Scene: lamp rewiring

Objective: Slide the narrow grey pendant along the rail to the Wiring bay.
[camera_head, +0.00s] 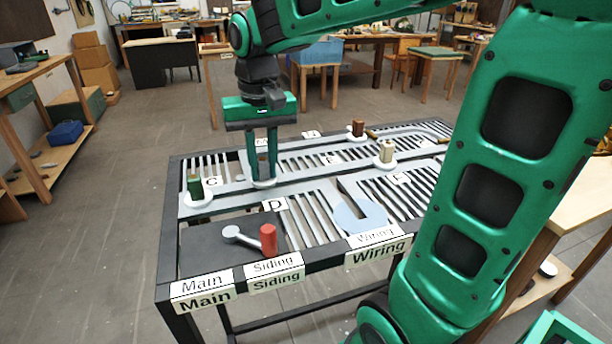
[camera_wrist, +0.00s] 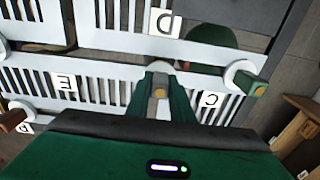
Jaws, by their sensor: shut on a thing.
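My gripper (camera_head: 262,168) points down over the slotted rail table and is shut on the narrow grey pendant (camera_wrist: 160,82). In the head view the fingers mostly hide the pendant; its pale round base (camera_head: 263,184) shows on the rail strip between cards C and D. In the wrist view its grey body with a tan middle sits between the fingertips (camera_wrist: 160,92). The Wiring bay is marked by a Wiring label (camera_head: 376,249) at the table's front edge, right of my gripper. A pale blue disc (camera_head: 360,216) lies just behind that label.
A green block on a white base (camera_head: 194,185) stands left near card C. A cream piece (camera_head: 386,151) and a brown piece (camera_head: 357,128) stand farther right. A red cylinder (camera_head: 268,238) and grey lever (camera_head: 240,235) sit at the front by the Siding label (camera_head: 275,267).

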